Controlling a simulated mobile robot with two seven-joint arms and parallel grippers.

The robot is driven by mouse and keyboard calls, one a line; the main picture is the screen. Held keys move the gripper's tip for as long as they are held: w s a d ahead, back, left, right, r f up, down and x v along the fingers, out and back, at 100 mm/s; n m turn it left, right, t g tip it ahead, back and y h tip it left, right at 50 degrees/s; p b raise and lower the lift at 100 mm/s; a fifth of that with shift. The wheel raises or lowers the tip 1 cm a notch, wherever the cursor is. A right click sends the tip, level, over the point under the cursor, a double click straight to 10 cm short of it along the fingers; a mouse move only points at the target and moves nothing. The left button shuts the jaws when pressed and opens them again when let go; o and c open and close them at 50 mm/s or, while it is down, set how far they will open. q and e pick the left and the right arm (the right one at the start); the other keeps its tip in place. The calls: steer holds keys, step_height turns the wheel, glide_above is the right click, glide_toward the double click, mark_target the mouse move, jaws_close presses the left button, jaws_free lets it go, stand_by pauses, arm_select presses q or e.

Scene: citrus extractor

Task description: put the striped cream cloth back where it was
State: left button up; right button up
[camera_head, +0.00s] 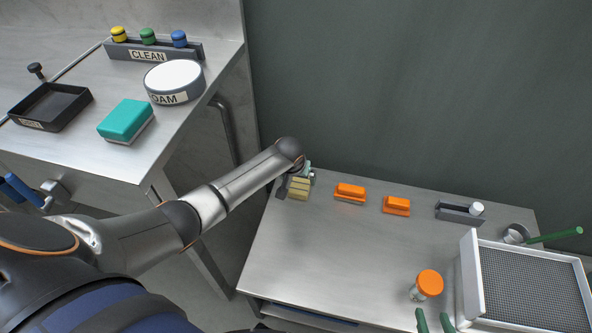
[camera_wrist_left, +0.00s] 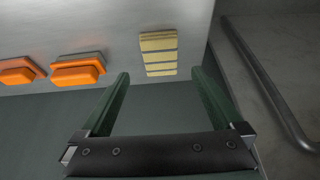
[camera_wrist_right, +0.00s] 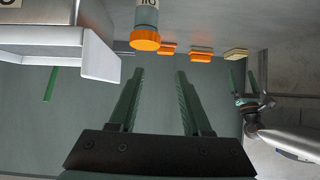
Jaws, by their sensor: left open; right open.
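The striped cream cloth (camera_head: 299,189) lies folded at the back left corner of the lower metal table (camera_head: 310,240). In the left wrist view the cloth (camera_wrist_left: 159,54) shows cream bands with darker stripes, just past the fingertips and in line with the gap between them. My left gripper (camera_head: 306,171) is open at the cloth; whether it touches is not clear. It holds nothing visible. The cloth also shows small in the right wrist view (camera_wrist_right: 236,54). My right gripper (camera_head: 435,318) is open and empty near the front of the lower table, its fingers partly cut off.
Two orange-topped brushes (camera_head: 350,192) (camera_head: 397,205) lie right of the cloth. An orange-capped jar (camera_head: 428,285) and a white-rimmed mesh tray (camera_head: 468,285) stand at the right. The higher counter holds a teal sponge (camera_head: 126,119), a round tin (camera_head: 174,82) and a black tray (camera_head: 50,106).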

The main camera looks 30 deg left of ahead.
arm_select(q)
steer(key=s+d+m+t+h+p, duration=0.25)
steer(key=s+d+p, duration=0.25)
steer(key=s+d, duration=0.65)
steer(key=s+d+r+m+t+h, duration=0.1)
steer(key=s+r, duration=0.2)
steer(key=s, duration=0.4)
steer(key=s+d+r+m+t+h, duration=0.1)
steer(key=s+r+m, duration=0.1)
steer(key=s, duration=0.5)
steer(key=shift+d+r, duration=0.4)
steer(key=shift+r, duration=0.45)
arm_select(e)
steer(key=s+g, duration=0.1)
steer(key=s+a+g, duration=0.1)
steer(key=shift+s, duration=0.3)
arm_select(q)
steer(key=shift+s+r, duration=0.1)
arm_select(e)
steer(key=shift+r, duration=0.1)
